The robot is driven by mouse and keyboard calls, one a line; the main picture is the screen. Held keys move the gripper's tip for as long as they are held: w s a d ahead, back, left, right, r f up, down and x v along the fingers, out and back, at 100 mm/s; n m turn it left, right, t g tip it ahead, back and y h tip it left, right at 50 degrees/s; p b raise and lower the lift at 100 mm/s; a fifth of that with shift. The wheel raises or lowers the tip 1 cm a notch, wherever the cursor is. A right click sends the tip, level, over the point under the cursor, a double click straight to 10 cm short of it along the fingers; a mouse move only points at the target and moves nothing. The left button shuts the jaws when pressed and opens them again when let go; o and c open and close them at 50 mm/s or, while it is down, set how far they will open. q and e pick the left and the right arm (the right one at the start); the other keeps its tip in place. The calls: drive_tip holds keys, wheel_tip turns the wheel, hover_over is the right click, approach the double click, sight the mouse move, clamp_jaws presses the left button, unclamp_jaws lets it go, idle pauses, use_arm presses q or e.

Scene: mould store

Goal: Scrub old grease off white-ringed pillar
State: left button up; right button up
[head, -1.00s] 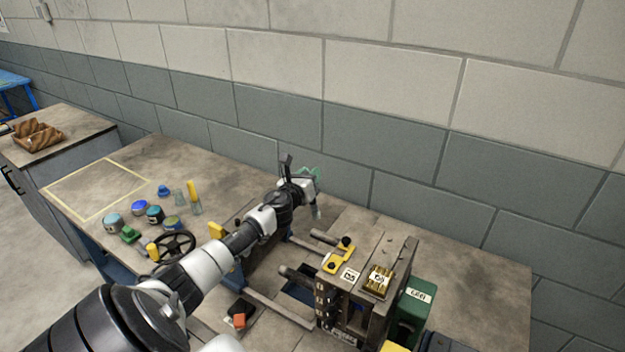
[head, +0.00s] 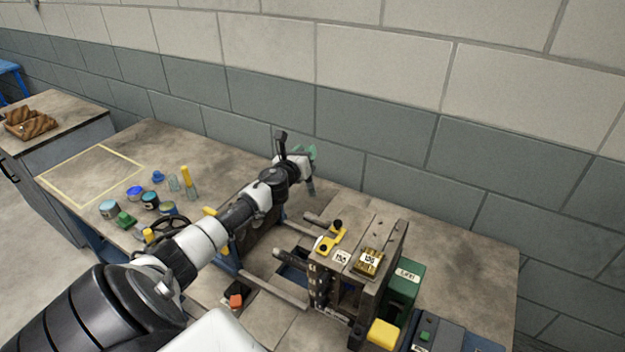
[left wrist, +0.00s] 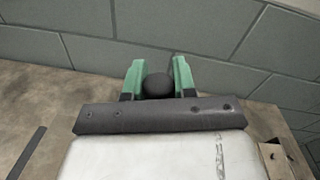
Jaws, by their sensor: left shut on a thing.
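My left gripper (head: 308,158) has green fingers and hangs over the back of the workbench near the wall. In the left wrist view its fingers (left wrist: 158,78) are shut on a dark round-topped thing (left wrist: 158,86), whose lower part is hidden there. In the head view a narrow grey part (head: 311,187) hangs below the fingers. The mould (head: 345,275) stands open to the right of the gripper, with several grey horizontal pillars (head: 272,288) between its halves. I cannot make out a white ring on any pillar. My right gripper is not in view.
Tins (head: 109,208), glass jars and a handwheel (head: 170,228) stand left of the mould. A green box (head: 405,284) and a yellow block (head: 384,333) are at its right. The yellow-outlined area (head: 92,175) is bare. The block wall rises close behind.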

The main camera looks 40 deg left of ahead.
use_arm(q)
drive_tip(key=w+d+f+b, duration=0.2)
drive_tip(key=d+f+b, duration=0.5)
drive_tip(key=d, duration=0.1)
drive_tip(key=a+r+p, duration=0.2)
drive_tip(key=s+a+r+p, duration=0.1)
drive_tip(key=r+p, duration=0.1)
drive_tip(key=shift+a, duration=0.35)
drive_tip(key=shift+r, duration=0.1)
